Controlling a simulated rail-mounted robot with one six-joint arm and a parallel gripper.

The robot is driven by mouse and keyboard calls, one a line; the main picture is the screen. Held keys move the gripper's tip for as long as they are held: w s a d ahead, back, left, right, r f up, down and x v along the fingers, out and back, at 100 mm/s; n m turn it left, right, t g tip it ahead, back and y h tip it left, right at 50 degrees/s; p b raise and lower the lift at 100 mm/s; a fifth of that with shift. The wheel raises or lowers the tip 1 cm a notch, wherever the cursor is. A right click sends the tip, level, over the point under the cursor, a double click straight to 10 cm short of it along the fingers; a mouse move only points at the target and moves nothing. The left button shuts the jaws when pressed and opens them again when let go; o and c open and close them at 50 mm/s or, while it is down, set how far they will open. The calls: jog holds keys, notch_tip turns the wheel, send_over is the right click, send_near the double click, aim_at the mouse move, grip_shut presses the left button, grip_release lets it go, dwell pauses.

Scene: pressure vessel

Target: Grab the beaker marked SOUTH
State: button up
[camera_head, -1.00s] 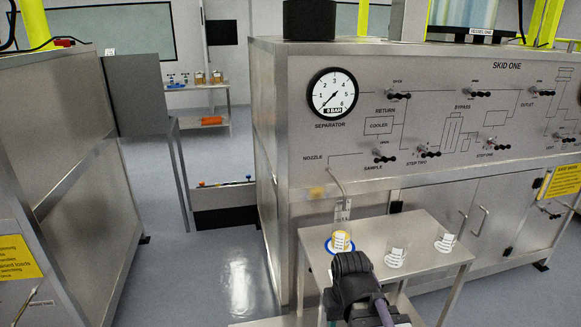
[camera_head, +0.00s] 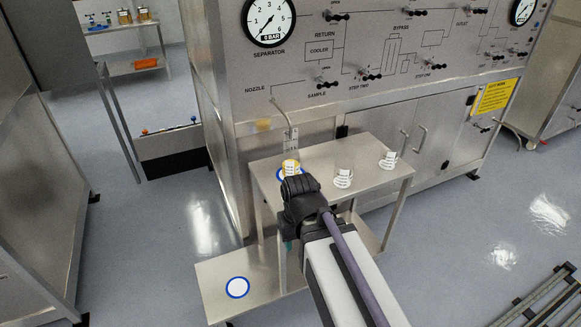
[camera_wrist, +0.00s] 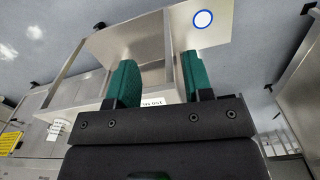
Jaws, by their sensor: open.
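Three small labelled beakers stand on the steel side table (camera_head: 372,183). The label print is too small to read, so I cannot tell which is marked SOUTH. In the wrist view my gripper (camera_wrist: 156,72) has its green fingers apart, with nothing seen held. A white label with partly hidden print (camera_wrist: 152,101) shows low between them. In the head view my wrist is in front of the table's left part and hides most of the fingers.
A lower shelf (camera_head: 215,285) carries an empty blue ring (camera_head: 237,288), also seen in the wrist view (camera_wrist: 203,19). The steel skid panel (camera_head: 290,75) rises behind the table. A nozzle pipe (camera_head: 285,118) hangs above the left beaker. Floor at right is largely clear.

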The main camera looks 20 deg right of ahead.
jog(key=shift+o, duration=0.2)
jog(key=o, duration=1)
jog(key=shift+c, duration=0.2)
jog(key=shift+d, duration=0.1)
